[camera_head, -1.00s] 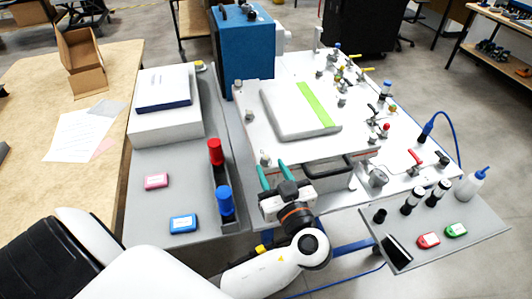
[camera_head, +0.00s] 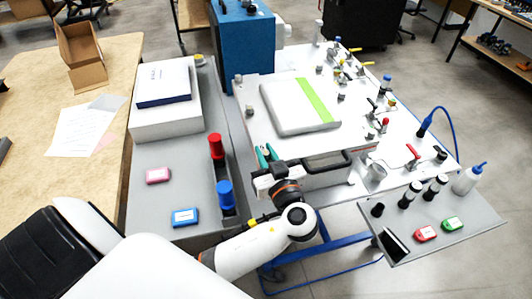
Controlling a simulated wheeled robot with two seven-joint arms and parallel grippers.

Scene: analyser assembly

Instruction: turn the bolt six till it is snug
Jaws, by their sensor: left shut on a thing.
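A pale plate (camera_head: 262,128) with a grey lidded block (camera_head: 296,112) on it has small knobbed bolts along its edges. One bolt (camera_head: 249,115) stands on its left side and another (camera_head: 370,138) at its front right corner. My left gripper (camera_head: 267,155), with teal fingers, is at the plate's front left corner. It is shut on the bolt there, taken to be bolt six, which the fingers mostly hide. I cannot read any number or see how deep the bolt sits. My right gripper is not in view.
A blue machine (camera_head: 243,50) stands behind the plate. A red cylinder (camera_head: 215,146) and a blue cylinder (camera_head: 225,193) stand left of the gripper. A metal drawer box (camera_head: 326,170) with a black handle lies under the plate's front. A grey side shelf (camera_head: 455,225) holds bottles and small boxes at right.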

